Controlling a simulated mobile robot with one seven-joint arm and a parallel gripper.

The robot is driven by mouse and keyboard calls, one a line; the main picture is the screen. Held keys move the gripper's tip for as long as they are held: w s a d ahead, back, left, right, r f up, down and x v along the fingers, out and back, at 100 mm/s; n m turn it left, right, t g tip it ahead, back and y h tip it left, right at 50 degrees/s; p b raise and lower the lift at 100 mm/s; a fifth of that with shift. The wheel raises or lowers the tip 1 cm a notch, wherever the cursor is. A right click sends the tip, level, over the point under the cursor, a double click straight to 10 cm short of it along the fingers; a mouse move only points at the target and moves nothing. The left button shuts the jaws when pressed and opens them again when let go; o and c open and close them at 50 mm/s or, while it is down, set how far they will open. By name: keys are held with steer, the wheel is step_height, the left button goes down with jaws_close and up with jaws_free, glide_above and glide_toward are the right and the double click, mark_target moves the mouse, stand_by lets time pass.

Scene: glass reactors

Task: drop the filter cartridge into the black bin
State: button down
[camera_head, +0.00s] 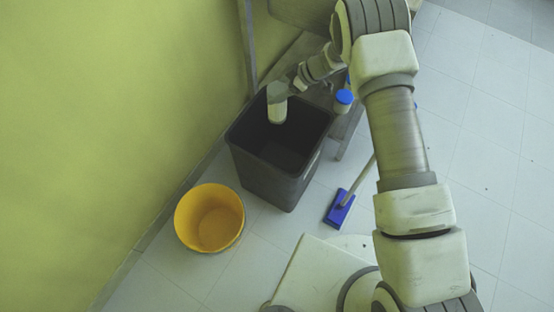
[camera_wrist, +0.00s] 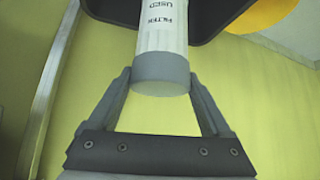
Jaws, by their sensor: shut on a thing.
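The filter cartridge is a white cylinder with a grey end cap; it shows in the head view (camera_head: 277,107) and in the wrist view (camera_wrist: 162,30), where its label reads "FILTER USED". My gripper (camera_wrist: 160,78) is shut on the grey cap, one finger on each side. The black bin (camera_head: 262,177) stands on the floor against the yellow-green wall, open at the top. The cartridge hangs in front of the bin's opening, toward its back left in the head view. The bin's dark opening also shows behind the cartridge in the wrist view (camera_wrist: 218,14). The cartridge's exact height over the rim is hard to tell.
A yellow bucket (camera_head: 209,217) stands left of and in front of the bin. A blue-headed brush (camera_head: 339,208) lies to the right. A blue-capped container (camera_head: 343,100) is just right of the bin. The tiled floor at the right is mostly clear.

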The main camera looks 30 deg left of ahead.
steer(key=shift+f+b, duration=2.65)
steer(key=shift+b, duration=0.1)
jaws_free()
steer(key=shift+d+r, duration=0.1)
steer(key=p+v, duration=0.5)
steer(key=v, duration=1.2)
steer(key=shift+d+p, duration=0.15)
steer(key=shift+p, duration=0.15)
steer(key=shift+w, duration=0.1)
